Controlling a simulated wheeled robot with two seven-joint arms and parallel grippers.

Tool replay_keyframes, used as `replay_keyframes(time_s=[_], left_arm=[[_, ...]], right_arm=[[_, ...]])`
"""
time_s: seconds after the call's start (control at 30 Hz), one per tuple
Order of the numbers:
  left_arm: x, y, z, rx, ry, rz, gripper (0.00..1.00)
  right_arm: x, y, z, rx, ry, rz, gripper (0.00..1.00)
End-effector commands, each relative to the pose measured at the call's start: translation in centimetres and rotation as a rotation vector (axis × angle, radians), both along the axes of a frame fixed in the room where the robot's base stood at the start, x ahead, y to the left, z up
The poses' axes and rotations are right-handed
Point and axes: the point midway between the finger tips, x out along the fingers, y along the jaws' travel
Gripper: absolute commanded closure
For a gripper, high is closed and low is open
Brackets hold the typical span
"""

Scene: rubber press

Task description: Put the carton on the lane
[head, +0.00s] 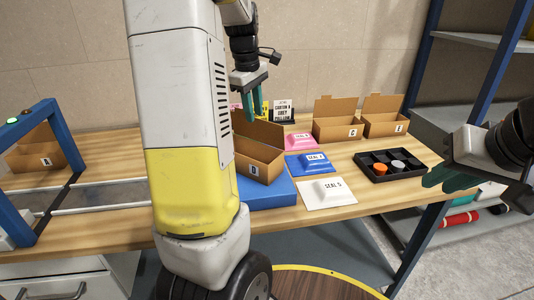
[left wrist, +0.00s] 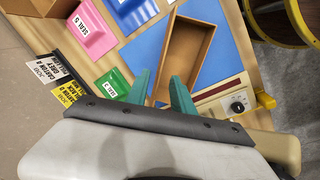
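An open brown carton (head: 258,158) with a label on its front stands on a blue platform (head: 268,196) right of my left arm. The left wrist view shows it from above, empty inside (left wrist: 186,52). My left gripper (head: 250,98) is above the carton's back side, fingers pointing down. In the left wrist view its two teal fingers (left wrist: 163,82) are apart at the carton's near end; I cannot tell if they touch it. The grey lane (head: 103,196) runs at the left, partly hidden by my arm. My right gripper (head: 440,180) hangs at the right, away from the carton; its opening is unclear.
Another carton (head: 36,152) stands behind the blue frame (head: 62,140) at the left. Two open cartons (head: 338,122) (head: 384,120), pink, blue and white seal pads (head: 327,192), a black tray (head: 378,176) with discs and a sign (head: 283,111) crowd the table's right part.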

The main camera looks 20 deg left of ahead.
Motion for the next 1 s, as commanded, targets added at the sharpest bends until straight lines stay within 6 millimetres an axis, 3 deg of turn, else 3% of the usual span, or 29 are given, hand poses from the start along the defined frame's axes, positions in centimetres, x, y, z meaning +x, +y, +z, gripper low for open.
replay_keyframes(time_s=[0.6,0.87,0.9,1.0], left_arm=[[1.3,0.1,-7.3,0.0,0.003,0.004,0.71],[1.4,0.1,-7.6,0.001,0.001,0.003,0.71],[1.4,0.1,-7.6,0.001,0.001,0.003,0.73],[1.4,0.1,-7.6,0.001,0.001,0.003,0.93]], right_arm=[[0.0,0.0,0.0,0.0,0.0,0.0,0.76],[0.0,0.0,0.0,0.0,0.0,0.0,0.76],[0.0,0.0,0.0,0.0,0.0,0.0,0.76],[0.0,0.0,0.0,0.0,0.0,0.0,0.76]])
